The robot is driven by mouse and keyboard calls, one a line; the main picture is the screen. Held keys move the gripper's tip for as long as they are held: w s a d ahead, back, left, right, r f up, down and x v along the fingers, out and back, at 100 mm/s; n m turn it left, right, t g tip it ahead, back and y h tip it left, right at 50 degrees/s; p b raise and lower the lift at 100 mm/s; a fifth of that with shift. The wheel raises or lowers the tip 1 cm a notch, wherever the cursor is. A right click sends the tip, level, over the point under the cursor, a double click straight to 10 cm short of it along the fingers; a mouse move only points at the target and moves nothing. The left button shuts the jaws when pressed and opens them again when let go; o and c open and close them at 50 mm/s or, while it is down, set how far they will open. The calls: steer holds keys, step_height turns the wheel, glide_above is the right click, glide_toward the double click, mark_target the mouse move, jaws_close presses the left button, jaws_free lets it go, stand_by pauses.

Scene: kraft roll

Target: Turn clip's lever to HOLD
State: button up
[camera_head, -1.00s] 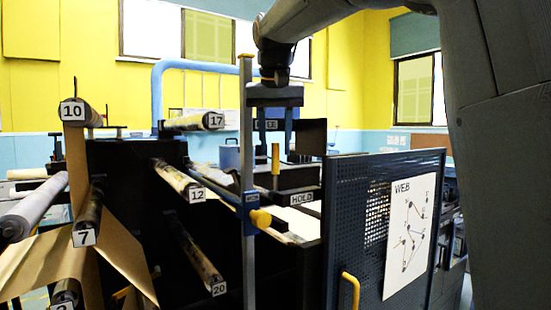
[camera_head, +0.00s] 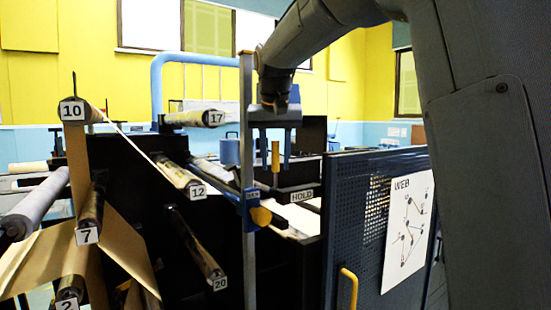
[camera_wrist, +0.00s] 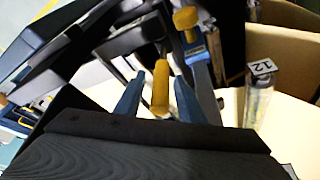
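In the wrist view the lever stands between the fingertips (camera_wrist: 158,92), with a visible gap on either side. I cannot make out contact. The lever's lower end and pivot are partly hidden behind dark metal.
A metal post (camera_head: 247,120) with a yellow knob (camera_head: 261,216) stands close left of my gripper. A dark perforated panel (camera_head: 345,215) with a yellow handle (camera_head: 349,288) is at the right. Numbered rollers, such as roller 12 (camera_head: 178,174), and brown paper fill the left.

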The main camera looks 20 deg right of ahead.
jaws_close()
